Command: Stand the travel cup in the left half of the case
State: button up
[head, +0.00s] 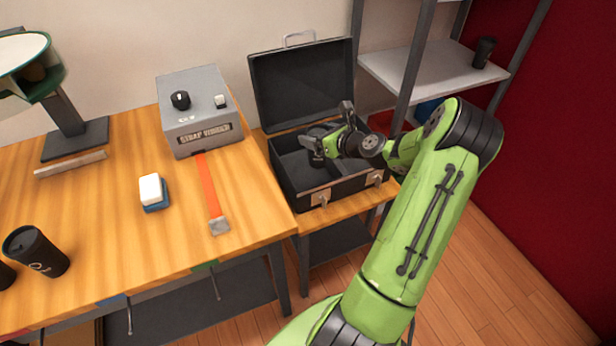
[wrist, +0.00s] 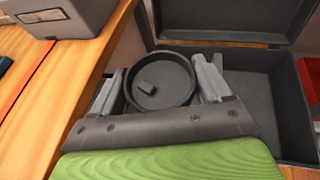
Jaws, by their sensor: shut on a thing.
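The black case (head: 330,193) stands open on a low wooden stand, its lid raised at the back. My gripper (head: 328,138) is over the case and shut on a dark travel cup (head: 316,158). In the wrist view the cup's round lid (wrist: 161,88) faces up between the two grey fingers, so the cup looks upright. The cup is at the left side of the case. The case's open right part (wrist: 252,92) shows empty in the wrist view. The cup's base is hidden, so I cannot tell whether it touches the case floor.
A grey strap welder-like box (head: 197,110) with an orange strap (head: 208,185) stands on the wooden table left of the case. Another dark cup (head: 36,252) is at the table's left, and one (head: 484,52) on the shelf. A white-and-blue block (head: 151,191) lies mid-table.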

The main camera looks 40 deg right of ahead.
notch_tip(320, 180, down, 15)
jog(key=b, duration=0.5)
jog(key=shift+r, duration=0.15)
jog(key=shift+o, duration=1.3)
jog(key=shift+f, duration=0.2)
jog(key=o, duration=0.4)
jog(key=p+v, duration=0.3)
jog(key=v, duration=0.9)
jog(key=shift+r, duration=0.25)
jog(key=shift+s, duration=0.1)
